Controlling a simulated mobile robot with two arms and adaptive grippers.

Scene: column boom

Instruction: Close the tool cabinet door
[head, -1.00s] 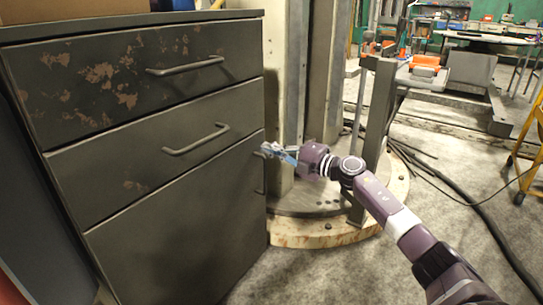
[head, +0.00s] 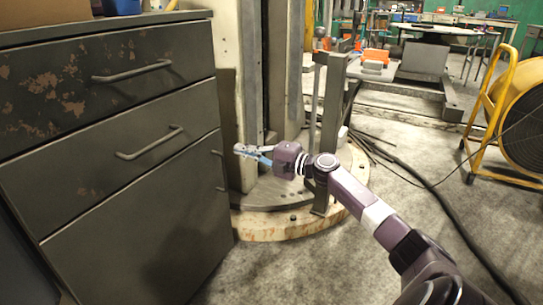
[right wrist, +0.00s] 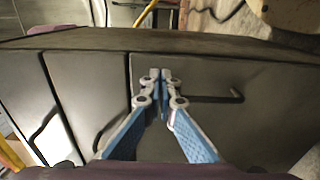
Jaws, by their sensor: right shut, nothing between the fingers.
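The tool cabinet (head: 110,158) is dark grey with worn paint and stands at the left in the head view. Its lower door (head: 140,235) sits under two shut drawers and looks flush with them; I cannot tell if a small gap remains. The door's bar handle (right wrist: 215,98) shows in the right wrist view. My right gripper (head: 240,150) is shut and empty, just right of the cabinet's front right edge in the head view. Its blue fingers meet in front of the door panel in the wrist view (right wrist: 161,76). My left gripper is not in view.
A round metal column base (head: 290,220) stands behind my right gripper, beside the cabinet. A black cable (head: 440,205) runs over the floor. A yellow-framed fan (head: 515,110) is at the right. Open floor (head: 290,270) lies in front of the cabinet.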

